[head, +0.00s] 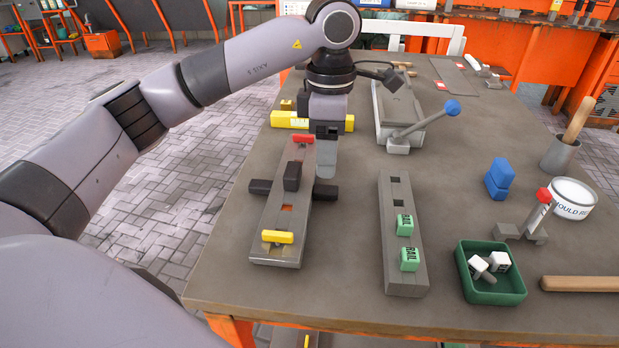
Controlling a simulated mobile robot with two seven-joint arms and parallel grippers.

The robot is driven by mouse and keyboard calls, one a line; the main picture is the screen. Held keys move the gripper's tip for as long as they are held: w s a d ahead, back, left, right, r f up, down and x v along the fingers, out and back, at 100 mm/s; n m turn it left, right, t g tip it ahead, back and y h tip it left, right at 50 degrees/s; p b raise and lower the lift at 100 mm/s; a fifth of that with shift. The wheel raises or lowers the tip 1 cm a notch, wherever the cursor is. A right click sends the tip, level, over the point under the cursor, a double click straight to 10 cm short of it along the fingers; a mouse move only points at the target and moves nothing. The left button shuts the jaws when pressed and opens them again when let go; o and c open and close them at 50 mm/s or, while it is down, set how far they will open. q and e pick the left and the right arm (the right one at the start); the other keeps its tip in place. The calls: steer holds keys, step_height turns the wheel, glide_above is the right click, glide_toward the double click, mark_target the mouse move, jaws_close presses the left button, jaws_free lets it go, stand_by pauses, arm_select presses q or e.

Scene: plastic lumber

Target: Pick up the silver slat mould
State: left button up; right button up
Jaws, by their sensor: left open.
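A silver-grey metal mould (399,107), long and narrow, lies at the table's back middle, with a lever ending in a blue knob (453,107) at its near end. It looks the most like the silver slat mould, but I see no label to confirm it. My left gripper (326,172) is open and points down, left of this mould and just beside the far right side of a grey bar (262,228). Its near finger hides most of the other. Nothing shows held in it. My right gripper is not in view.
The grey bar carries red, dark and yellow pieces (277,237). Another bar (407,283) holds two green blocks. A yellow box (287,120) lies behind my gripper. At right stand a green tray (490,292), blue block (499,178), white tub (573,197) and grey cup (559,155).

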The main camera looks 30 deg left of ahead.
mark_target(324, 188)
arm_select(q)
steer(key=shift+a+f, duration=0.1)
steer(key=shift+f, duration=0.15)
step_height(324, 188, down, 6)
steer(key=shift+s+f, duration=0.15)
steer(key=shift+f, duration=0.1)
jaws_close()
stand_by(1.2)
steer(key=shift+r, duration=0.15)
